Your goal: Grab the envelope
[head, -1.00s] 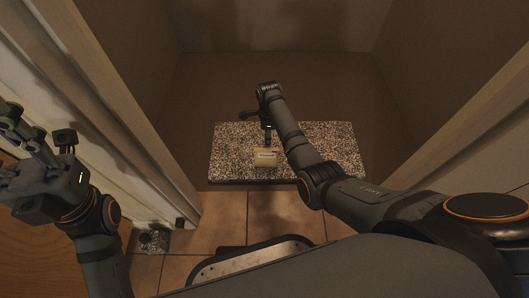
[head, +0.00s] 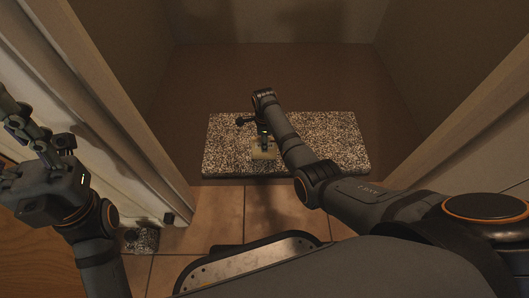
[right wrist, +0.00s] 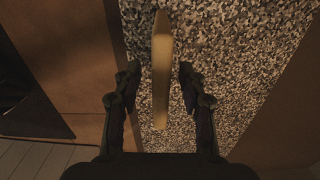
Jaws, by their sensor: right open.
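The envelope (head: 263,153) is a small tan, flat piece at the front half of a speckled slab (head: 330,140). In the right wrist view the envelope (right wrist: 161,65) looks narrow, nearly edge-on, and runs lengthwise between the fingers. My right gripper (right wrist: 159,78) is open, with a finger on each side of the envelope and a visible gap to both. In the head view my right gripper (head: 264,141) is over the envelope and hides part of it. My left gripper (head: 42,130) is raised at the far left, away from the slab; its jaw opening is unclear.
The slab lies on a brown floor (head: 200,90) in a narrow recess with walls on both sides. A pale door frame (head: 110,110) stands at the left. Tan tiles (head: 220,205) lie in front. The slab is otherwise bare.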

